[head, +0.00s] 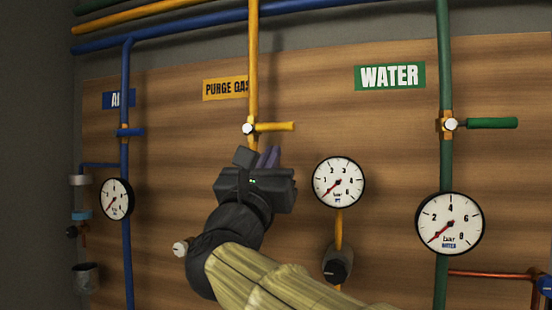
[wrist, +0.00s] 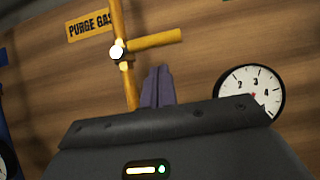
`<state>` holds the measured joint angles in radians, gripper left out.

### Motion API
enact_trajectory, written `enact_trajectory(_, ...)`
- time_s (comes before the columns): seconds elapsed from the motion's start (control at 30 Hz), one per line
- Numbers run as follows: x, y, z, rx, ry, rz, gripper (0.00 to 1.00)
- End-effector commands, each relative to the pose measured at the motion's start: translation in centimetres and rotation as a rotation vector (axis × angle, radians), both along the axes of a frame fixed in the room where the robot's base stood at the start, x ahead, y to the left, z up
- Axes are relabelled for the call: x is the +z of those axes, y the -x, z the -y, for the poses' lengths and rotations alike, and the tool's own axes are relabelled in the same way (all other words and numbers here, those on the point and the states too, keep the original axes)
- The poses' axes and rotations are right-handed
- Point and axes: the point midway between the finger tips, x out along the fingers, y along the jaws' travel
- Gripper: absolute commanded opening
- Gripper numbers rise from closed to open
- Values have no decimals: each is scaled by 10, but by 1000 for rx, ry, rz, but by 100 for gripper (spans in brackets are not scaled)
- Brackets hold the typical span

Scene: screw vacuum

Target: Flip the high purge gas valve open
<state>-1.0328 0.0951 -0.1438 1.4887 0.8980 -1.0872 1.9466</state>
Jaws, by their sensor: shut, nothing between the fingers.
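The high purge gas valve has a white hub (head: 249,128) on the vertical yellow pipe, below the PURGE GAS label. Its yellow handle (head: 276,127) points right, roughly level and across the pipe. In the wrist view the handle (wrist: 155,41) also sticks out to the right of the pipe. My gripper (head: 268,156) is below the handle with its purple fingers pointing up. In the wrist view the fingers (wrist: 157,85) are shut together and empty, and a gap shows between their tips and the handle. My gripper hides part of the pipe below the valve.
A round gauge (head: 339,182) is right of my gripper, with a dark knob (head: 337,264) below it. A green water valve handle (head: 492,123) and water gauge (head: 449,224) are further right. A blue valve handle (head: 130,132) and another gauge (head: 117,199) are at left.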

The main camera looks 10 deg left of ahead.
Motion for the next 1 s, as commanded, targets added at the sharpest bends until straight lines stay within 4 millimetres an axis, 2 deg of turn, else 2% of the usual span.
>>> enact_trajectory(0.03, 10, -1, 0, 0, 0, 0, 0)
enact_trajectory(0.2, 20, -3, 0, 1, -1, 0, 0)
enact_trajectory(1.0, 22, -1, -2, 9, 43, -2, 0)
